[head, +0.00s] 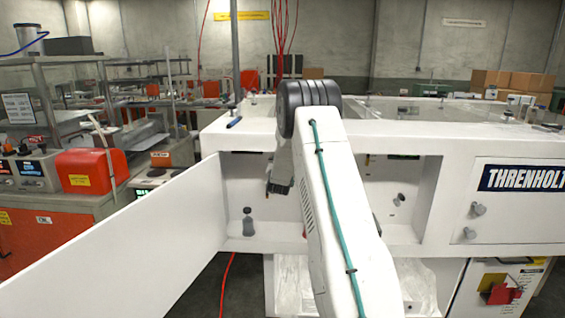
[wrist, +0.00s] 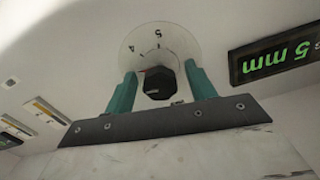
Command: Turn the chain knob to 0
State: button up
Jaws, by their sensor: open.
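A black faceted knob (wrist: 159,85) sits on a pale round dial (wrist: 138,45) in the wrist view. The figures 5 and 4 show on the dial; the rest of the scale and any name label are not readable. My gripper (wrist: 160,70) is open, with one teal finger on each side of the knob. I cannot tell whether either finger touches it. In the head view my gripper (head: 280,186) shows as a dark part at the open white cabinet; the knob is hidden there.
A dark display (wrist: 275,60) with green characters reading 5 mm is right of the dial. Small labelled panels (wrist: 45,110) are at left. In the head view an open white door (head: 130,245) stands at left, and a dark bottle-like object (head: 248,222) stands inside the cabinet.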

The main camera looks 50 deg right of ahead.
jog(key=c, duration=1)
jog(key=shift+o, duration=0.2)
jog(key=n, duration=0.4)
jog(key=shift+n, duration=0.4)
jog(key=n, duration=1.4)
jog(key=shift+n, duration=0.7)
